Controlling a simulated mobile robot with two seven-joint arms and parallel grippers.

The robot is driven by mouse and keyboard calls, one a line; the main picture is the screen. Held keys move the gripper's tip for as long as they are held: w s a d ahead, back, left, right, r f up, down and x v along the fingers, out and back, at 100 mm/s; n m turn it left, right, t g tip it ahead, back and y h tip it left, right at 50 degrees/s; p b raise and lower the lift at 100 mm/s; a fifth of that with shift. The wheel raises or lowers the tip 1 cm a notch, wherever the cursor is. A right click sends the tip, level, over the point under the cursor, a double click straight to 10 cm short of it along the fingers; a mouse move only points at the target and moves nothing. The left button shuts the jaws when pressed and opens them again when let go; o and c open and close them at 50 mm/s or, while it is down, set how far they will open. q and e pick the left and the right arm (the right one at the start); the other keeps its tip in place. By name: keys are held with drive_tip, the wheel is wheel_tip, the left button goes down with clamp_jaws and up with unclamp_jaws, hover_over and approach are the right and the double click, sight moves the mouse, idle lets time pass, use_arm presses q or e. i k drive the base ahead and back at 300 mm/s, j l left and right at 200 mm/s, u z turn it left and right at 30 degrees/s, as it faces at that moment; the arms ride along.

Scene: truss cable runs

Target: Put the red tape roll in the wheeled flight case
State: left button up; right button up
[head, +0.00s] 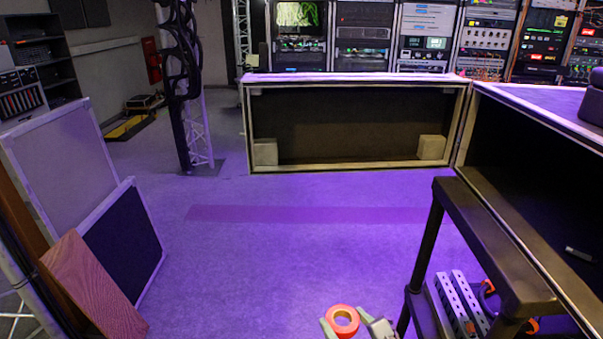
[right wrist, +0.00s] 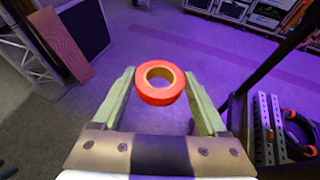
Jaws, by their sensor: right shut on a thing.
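The red tape roll (head: 342,309) is at the bottom of the head view, held above the floor. It also shows in the right wrist view (right wrist: 158,97), with its round hole facing the camera. My right gripper (head: 346,323) is shut on it, one finger on each side; the greenish fingers show in the right wrist view (right wrist: 160,78). A large dark case with pale edging (head: 350,79) stands open at the back centre. A similar edged case (head: 530,93) stands at the right. I cannot see wheels on either. My left gripper is not in view.
A dark-framed cart (head: 485,222) stands at the right, with metal bars (head: 462,298) on its lower shelf. Leaning panels (head: 66,165) and a reddish board (head: 88,283) are at the left. A truss post (head: 197,120) stands behind. The middle floor is clear.

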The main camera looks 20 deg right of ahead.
sight(541, 221)
drive_tip(key=i+j+z, duration=0.15)
drive_tip(key=z, duration=0.25)
drive_tip(key=i+j+z, duration=0.25)
drive_tip(key=z, duration=0.15)
drive_tip(key=i+j+z, duration=0.15)
drive_tip(key=j+z, duration=0.25)
drive_tip(key=i+j+z, duration=0.1)
drive_tip(key=j+z, duration=0.15)
drive_tip(key=z, duration=0.15)
